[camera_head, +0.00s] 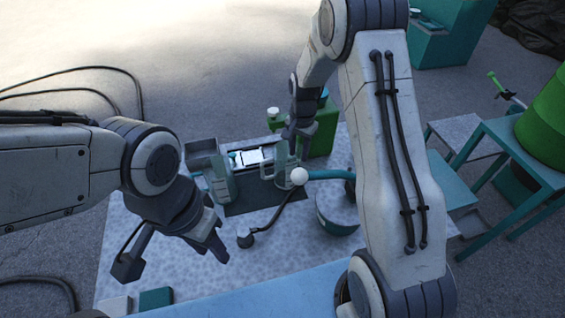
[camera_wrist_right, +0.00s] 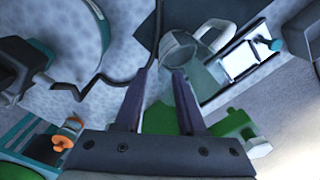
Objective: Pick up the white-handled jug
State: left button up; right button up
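A grey-green jug (camera_head: 285,170) with a pale handle (camera_head: 267,171) stands on the speckled table, partly hidden by my right gripper (camera_head: 298,150). In the right wrist view, the jug's body (camera_wrist_right: 196,76) and pale looped handle (camera_wrist_right: 213,32) lie beyond the right fingertip. My right gripper (camera_wrist_right: 165,72) has its fingers apart with nothing clearly between them; I cannot tell whether a finger touches the jug. My left gripper (camera_head: 214,243) hangs over the left part of the table, away from the jug. Its finger gap is unclear.
A green canister (camera_head: 325,128) with a white cap stands behind the jug. A device with a bright panel (camera_head: 252,157) is left of it. A white ball on a dark cable (camera_head: 299,176) and a round bowl-like container (camera_head: 338,212) are close by. The table's front middle is clear.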

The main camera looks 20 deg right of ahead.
aim_at(298, 158)
notch_tip(298, 158, down, 3)
jog(key=shift+a+f+p, duration=0.1)
jog(key=shift+f+p, duration=0.1)
jog(key=shift+p, duration=0.2)
jog(key=shift+f+p, duration=0.35)
jog(key=shift+f, duration=0.1)
notch_tip(298, 158, down, 4)
jog(key=shift+w+p, duration=0.1)
jog(key=shift+p, duration=1)
jog(key=shift+f, duration=0.3)
grip_shut()
